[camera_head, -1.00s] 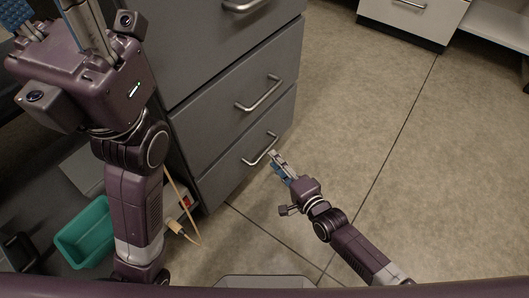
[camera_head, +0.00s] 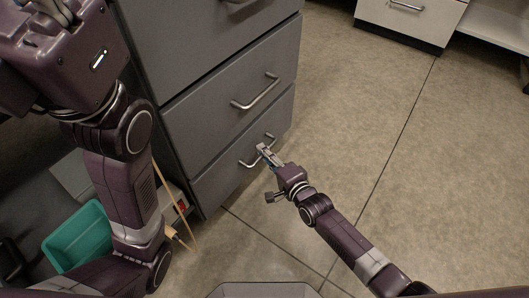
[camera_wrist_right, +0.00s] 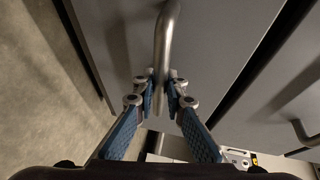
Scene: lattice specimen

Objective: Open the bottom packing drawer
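The grey bottom drawer (camera_head: 215,186) is the lowest in a stack of drawers and looks flush with the cabinet. Its metal bar handle (camera_head: 245,164) also shows in the right wrist view (camera_wrist_right: 165,38). My right gripper (camera_head: 261,148) is at the middle of this handle. In the right wrist view its blue-padded fingers (camera_wrist_right: 161,92) lie close on either side of the bar, seemingly shut on it. My left gripper (camera_head: 50,12) is at the top left, cut off by the frame edge, and its fingertips are not clear.
The middle drawer's handle (camera_head: 256,92) is just above. A teal bin (camera_head: 78,236) and a thin wooden stick (camera_head: 172,205) are left of the cabinet. A white cabinet (camera_head: 408,20) stands at the far right. The floor (camera_head: 400,140) in front of the drawers is clear.

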